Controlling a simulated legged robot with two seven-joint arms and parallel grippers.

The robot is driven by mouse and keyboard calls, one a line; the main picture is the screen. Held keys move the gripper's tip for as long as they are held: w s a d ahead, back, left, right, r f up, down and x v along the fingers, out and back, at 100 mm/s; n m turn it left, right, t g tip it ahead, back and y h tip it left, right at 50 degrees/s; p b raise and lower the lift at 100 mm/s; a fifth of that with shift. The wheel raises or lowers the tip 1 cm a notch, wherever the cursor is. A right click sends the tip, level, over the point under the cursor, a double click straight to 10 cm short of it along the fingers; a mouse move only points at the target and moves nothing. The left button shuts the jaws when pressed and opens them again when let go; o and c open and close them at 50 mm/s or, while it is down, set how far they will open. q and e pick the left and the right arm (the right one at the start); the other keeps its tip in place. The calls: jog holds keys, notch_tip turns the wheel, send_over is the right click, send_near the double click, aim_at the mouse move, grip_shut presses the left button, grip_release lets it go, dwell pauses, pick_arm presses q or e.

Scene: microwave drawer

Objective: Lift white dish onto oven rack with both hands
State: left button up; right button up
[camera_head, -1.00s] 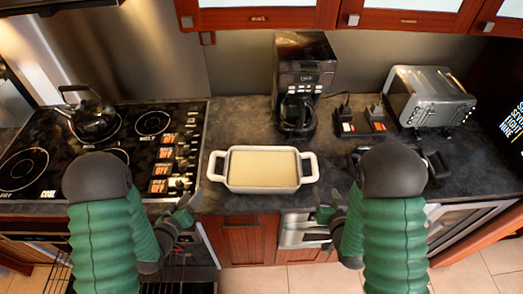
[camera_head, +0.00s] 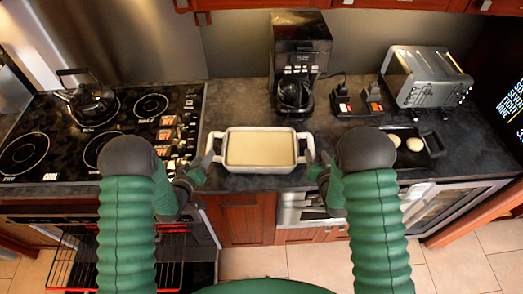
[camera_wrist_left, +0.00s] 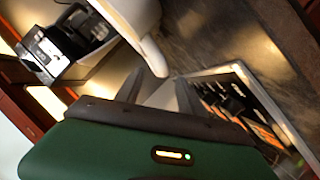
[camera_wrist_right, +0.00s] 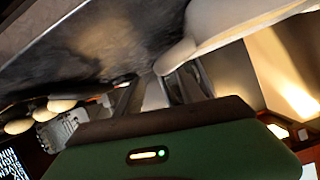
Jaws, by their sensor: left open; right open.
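The white dish (camera_head: 259,170), a rectangular baking dish with cream-coloured contents and a handle at each end, sits level on the dark counter. My left gripper (camera_head: 203,167) is open at the dish's left handle. In the left wrist view the handle (camera_wrist_left: 152,52) is at the fingertips (camera_wrist_left: 165,82). My right gripper (camera_head: 317,163) is open at the right handle, which shows close to the fingers (camera_wrist_right: 155,85) in the right wrist view (camera_wrist_right: 176,56). I cannot tell whether either handle lies fully between the fingers. The oven rack (camera_head: 125,262) is pulled out at the lower left, partly hidden by my left arm.
A stove (camera_head: 105,125) with a kettle (camera_head: 90,102) is left of the dish. A coffee maker (camera_head: 298,65) stands behind it. A toaster (camera_head: 427,77) and a black tray with egg-like objects (camera_head: 414,144) are to the right.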

aim_at(209, 148)
pick_arm(q)
jog(key=x, duration=0.7)
jog(key=shift+w+a+f, duration=0.1)
jog(key=shift+w+a, duration=0.05)
jog(key=shift+a, duration=0.25)
pick_arm(e)
jog(key=x, duration=0.7)
jog(key=shift+w+a, duration=0.1)
jog(key=shift+a, duration=0.25)
pick_arm(q)
jog(key=shift+d, duration=0.1)
pick_arm(e)
jog(key=shift+d, duration=0.1)
pick_arm(q)
jog(key=shift+d, duration=0.1)
jog(key=shift+c, duration=1.1)
pick_arm(e)
jog(key=shift+d, duration=0.1)
jog(key=shift+c, duration=1.1)
pick_arm(q)
grip_shut()
pick_arm(e)
grip_shut()
pick_arm(q)
jog(key=shift+a, duration=0.25)
pick_arm(e)
jog(key=shift+d+f, duration=0.1)
jog(key=shift+d, duration=0.05)
